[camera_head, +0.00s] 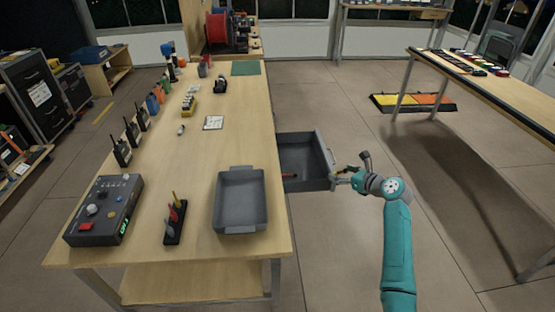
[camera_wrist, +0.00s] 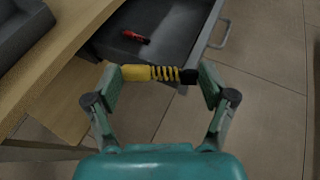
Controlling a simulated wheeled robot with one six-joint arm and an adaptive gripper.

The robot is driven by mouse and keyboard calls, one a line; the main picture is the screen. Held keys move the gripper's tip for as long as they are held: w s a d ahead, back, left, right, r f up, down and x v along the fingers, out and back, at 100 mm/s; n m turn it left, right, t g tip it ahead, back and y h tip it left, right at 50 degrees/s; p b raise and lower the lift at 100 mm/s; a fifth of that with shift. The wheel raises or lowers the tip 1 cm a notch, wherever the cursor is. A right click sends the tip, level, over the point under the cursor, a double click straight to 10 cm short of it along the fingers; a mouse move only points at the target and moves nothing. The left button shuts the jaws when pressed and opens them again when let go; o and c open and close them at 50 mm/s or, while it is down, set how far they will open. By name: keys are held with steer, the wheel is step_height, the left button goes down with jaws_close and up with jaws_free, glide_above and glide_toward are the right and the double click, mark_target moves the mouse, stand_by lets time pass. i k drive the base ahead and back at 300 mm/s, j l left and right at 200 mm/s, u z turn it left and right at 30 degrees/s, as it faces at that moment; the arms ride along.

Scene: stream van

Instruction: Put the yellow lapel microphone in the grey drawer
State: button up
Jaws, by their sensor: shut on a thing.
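My gripper (camera_head: 344,177) is shut on a yellow microphone (camera_wrist: 138,73) with a coiled yellow middle and a black end. The wrist view shows the microphone lying crosswise between the two fingertips (camera_wrist: 158,76). The grey drawer (camera_head: 304,156) is pulled out from the right side of the workbench and open at the top. In the head view my gripper is at the drawer's right front corner, beside its front panel. In the wrist view the drawer (camera_wrist: 178,42) lies beyond the microphone, which appears outside its near wall. A small red thing (camera_wrist: 135,38) lies inside the drawer.
On the workbench (camera_head: 180,200) stand a grey tray (camera_head: 240,228), a control box (camera_head: 104,212) and a rack with coloured tools (camera_head: 175,222). The drawer handle (camera_wrist: 218,32) sticks out at its front. Open floor lies right of the drawer, before another table (camera_head: 490,85).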

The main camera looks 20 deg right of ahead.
mark_target(282, 154)
steer(key=i+j, duration=0.15)
steer(key=i, duration=0.35)
steer(key=i+j, duration=0.15)
steer(key=i, duration=0.4)
